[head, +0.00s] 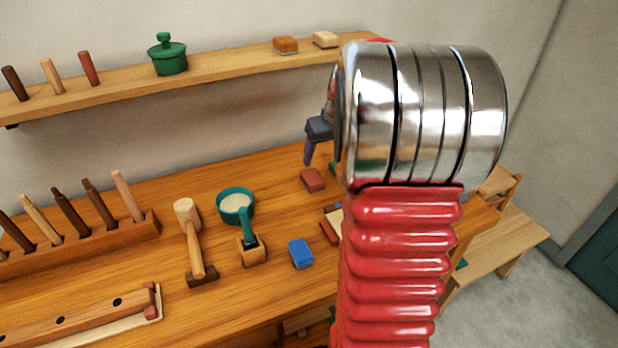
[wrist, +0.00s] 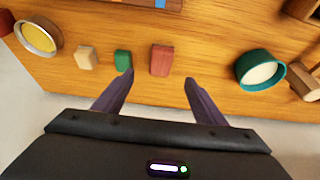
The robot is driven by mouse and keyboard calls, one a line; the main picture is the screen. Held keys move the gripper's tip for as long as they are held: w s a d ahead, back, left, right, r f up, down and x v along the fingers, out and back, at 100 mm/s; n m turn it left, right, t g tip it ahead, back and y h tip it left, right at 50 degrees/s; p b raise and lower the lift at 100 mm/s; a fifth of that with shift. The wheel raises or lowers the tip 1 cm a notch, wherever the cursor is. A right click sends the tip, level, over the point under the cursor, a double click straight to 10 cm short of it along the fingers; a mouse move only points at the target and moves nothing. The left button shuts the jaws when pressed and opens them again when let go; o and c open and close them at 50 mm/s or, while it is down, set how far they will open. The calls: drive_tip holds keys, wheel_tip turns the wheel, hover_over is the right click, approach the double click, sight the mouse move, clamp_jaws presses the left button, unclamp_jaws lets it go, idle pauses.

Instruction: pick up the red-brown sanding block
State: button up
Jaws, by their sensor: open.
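The red-brown sanding block (head: 313,179) lies on the wooden bench near the wall. In the wrist view the block (wrist: 161,60) is upper middle, between a green block and a teal bowl. My gripper (wrist: 159,84) is open and empty, and its two dark fingers point toward the block. The block appears in the gap between the fingertips, a little ahead of them. In the head view my gripper (head: 309,154) is just above the block and partly hidden by my wrist.
A blue block (head: 301,253) and a mallet (head: 190,235) lie on the bench.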

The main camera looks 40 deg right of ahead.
idle(0.3)
hover_over(314, 177)
drive_tip(key=s, duration=0.3)
drive_tip(key=f, duration=0.8)
drive_tip(key=shift+w+a, duration=0.25)
drive_tip(key=shift+a, duration=0.05)
drive_tip(key=shift+x, duration=2.55)
drive_tip(key=shift+w+a, duration=0.1)
drive_tip(key=shift+c, duration=0.2)
drive_tip(key=c, duration=1.1)
drive_tip(key=shift+r, duration=0.15)
drive_tip(key=shift+c, duration=0.2)
wheel_tip(314, 177, up, 10)
